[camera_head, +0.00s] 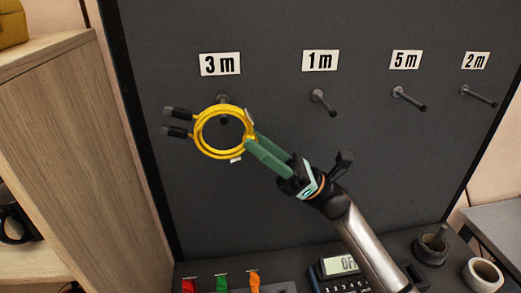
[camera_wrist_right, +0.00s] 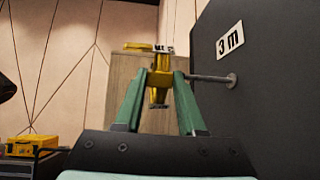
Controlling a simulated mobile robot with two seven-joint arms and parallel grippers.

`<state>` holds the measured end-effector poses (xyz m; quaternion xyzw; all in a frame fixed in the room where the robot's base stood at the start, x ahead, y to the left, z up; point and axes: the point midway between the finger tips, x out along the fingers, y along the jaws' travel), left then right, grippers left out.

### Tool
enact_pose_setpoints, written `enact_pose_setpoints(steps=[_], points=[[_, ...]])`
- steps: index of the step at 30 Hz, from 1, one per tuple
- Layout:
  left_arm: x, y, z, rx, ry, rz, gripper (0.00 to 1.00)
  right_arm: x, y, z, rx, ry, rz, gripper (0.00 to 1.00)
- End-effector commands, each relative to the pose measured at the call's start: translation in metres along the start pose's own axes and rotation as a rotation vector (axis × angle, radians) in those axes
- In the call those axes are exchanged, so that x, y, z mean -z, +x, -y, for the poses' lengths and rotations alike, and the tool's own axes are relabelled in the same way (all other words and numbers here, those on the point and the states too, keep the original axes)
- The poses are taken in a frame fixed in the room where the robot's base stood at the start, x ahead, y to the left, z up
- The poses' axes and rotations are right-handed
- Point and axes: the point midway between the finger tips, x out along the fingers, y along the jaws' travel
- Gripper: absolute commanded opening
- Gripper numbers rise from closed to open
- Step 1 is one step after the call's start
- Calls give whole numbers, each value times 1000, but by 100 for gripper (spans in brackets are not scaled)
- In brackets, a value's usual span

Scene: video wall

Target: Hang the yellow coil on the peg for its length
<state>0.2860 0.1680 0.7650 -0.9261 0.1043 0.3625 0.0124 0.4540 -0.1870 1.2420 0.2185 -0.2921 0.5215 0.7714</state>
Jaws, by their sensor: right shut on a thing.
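The yellow coil (camera_head: 214,154) is a ring of cable with two black plugs sticking out to its left and small white tags, too small to read. My right gripper (camera_head: 250,139), with green fingers, is shut on the coil's right side. The coil is in front of the board at the peg (camera_head: 223,100) under the 3 m sign (camera_head: 220,64). The peg's tip shows inside the ring's opening. In the right wrist view, the coil (camera_wrist_right: 160,80) is edge-on between the fingertips, and the peg (camera_wrist_right: 207,78) runs behind a finger; I cannot tell whether it passes through the ring.
Bare pegs stand under the 1 m (camera_head: 320,60), 5 m (camera_head: 406,60) and 2 m (camera_head: 475,61) signs. A wooden cabinet (camera_head: 70,150) stands at left. A label printer (camera_head: 340,266), tape roll (camera_head: 483,275) and coloured items lie on the bench below.

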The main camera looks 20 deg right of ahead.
Motion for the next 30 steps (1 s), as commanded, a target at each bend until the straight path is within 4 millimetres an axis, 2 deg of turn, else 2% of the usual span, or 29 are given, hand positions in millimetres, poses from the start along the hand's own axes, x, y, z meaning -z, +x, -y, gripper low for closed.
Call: enact_pose_setpoints(steps=[30], points=[[-10,9,0,0,0,0,50,4,5,71,-1,-1,1,0]])
